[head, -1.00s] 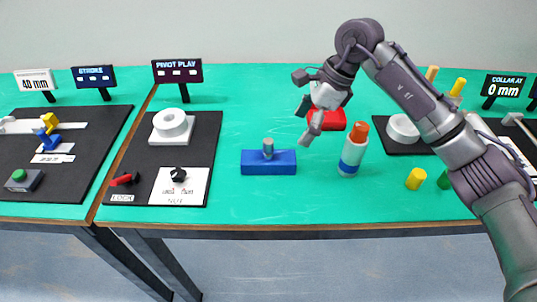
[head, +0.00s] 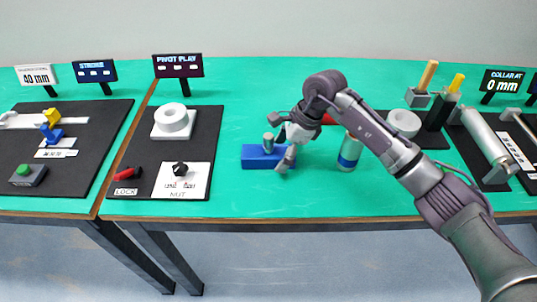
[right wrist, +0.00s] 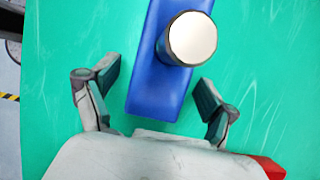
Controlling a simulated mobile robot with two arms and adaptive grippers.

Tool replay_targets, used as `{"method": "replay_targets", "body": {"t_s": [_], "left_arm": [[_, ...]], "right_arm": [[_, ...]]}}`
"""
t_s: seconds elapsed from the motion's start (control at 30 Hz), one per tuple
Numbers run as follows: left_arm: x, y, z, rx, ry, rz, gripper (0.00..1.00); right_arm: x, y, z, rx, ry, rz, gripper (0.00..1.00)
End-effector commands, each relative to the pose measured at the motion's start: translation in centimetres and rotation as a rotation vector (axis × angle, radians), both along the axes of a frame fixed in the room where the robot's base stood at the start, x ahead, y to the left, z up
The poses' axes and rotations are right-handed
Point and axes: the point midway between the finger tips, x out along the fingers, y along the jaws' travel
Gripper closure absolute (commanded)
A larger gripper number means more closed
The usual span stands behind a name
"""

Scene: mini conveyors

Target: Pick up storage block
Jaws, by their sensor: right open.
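The storage block appears to be the blue block (head: 255,159) with a grey round peg (head: 268,143) standing in it, on the green table. My right gripper (head: 279,142) is at the block's right end and hides part of it. In the right wrist view the blue block (right wrist: 157,93) runs up between the two spread fingers of the right gripper (right wrist: 158,80), with a gap on each side. The peg's pale round top (right wrist: 192,38) is beyond the fingertips. The right gripper is open and empty. My left gripper is not in view.
A bottle with a blue band (head: 350,152) stands right of the block, partly behind my right arm. A black board (head: 205,135) with a white ring (head: 171,119) lies left. Green table in front of the block is clear.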

Motion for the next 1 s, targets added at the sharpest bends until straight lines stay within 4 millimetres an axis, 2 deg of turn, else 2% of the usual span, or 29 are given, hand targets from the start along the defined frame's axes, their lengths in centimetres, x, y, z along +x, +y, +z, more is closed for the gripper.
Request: {"method": "replay_targets", "body": {"t_s": [0.07,0.1,0.4,0.5,0.8,1.0], "left_arm": [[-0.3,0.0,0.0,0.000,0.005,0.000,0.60],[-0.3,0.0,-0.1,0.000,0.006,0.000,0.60],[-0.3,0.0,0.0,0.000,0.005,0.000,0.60],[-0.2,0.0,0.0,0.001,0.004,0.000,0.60],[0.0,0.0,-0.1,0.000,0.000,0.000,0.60],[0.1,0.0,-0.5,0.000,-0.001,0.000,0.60]], "right_arm": [[0.0,0.0,0.0,0.000,0.000,0.000,0.15],[0.0,0.0,0.0,0.000,0.000,0.000,0.18],[0.0,0.0,0.0,0.000,0.000,0.000,0.68],[0.0,0.0,0.1,0.002,-0.001,0.001,0.82],[0.0,0.0,0.4,0.002,-0.002,0.001,0.82],[0.1,0.0,2.3,0.002,-0.006,0.002,0.82]]}}
